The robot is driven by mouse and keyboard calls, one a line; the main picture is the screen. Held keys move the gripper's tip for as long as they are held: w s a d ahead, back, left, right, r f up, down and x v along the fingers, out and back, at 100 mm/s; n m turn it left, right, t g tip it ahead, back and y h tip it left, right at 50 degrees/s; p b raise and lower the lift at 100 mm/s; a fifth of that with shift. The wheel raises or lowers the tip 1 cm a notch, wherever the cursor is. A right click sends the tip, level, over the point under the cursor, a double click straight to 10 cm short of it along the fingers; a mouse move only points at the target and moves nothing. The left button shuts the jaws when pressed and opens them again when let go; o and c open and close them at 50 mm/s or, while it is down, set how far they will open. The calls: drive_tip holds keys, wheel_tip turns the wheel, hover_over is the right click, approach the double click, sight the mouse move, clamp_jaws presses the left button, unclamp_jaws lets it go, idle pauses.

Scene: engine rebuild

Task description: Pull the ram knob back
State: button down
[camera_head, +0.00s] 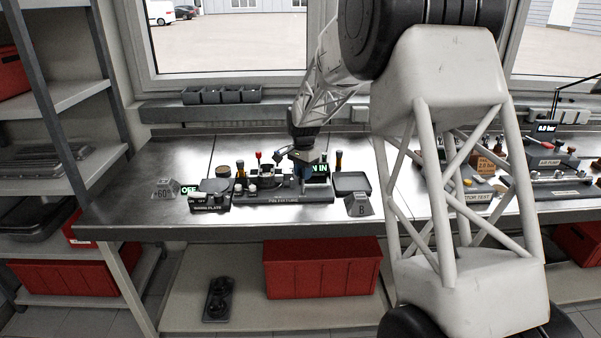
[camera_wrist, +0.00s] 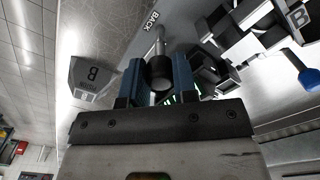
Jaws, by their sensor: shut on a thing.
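The ram knob (camera_wrist: 160,74) is a dark round knob on a metal rod (camera_wrist: 159,42) in the wrist view. A white BACK label (camera_wrist: 151,22) lies beside the rod's far end. My gripper (camera_wrist: 159,83) has its two blue fingers on either side of the knob and is shut on it. In the head view my gripper (camera_head: 302,168) reaches down over the pin fixture (camera_head: 284,200) on the bench. The knob is hidden there behind the fingers. A green lit display (camera_head: 320,168) beside it ends in "IN"; its start is partly covered.
A B block (camera_head: 360,205) and a dark tray (camera_head: 352,183) stand right of the fixture. A +60° block (camera_head: 163,189) and the warm plate (camera_head: 209,202), with an OFF display, stand left. Bins (camera_head: 221,96) line the back. Bare bench (camera_head: 125,205) shows at far left.

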drive_tip(key=c, duration=0.9)
unclamp_jaws()
drive_tip(key=shift+d, duration=0.25)
drive_tip(key=shift+r, duration=0.15)
wheel_tip(320, 180, up, 7)
drive_tip(key=shift+r, duration=0.3)
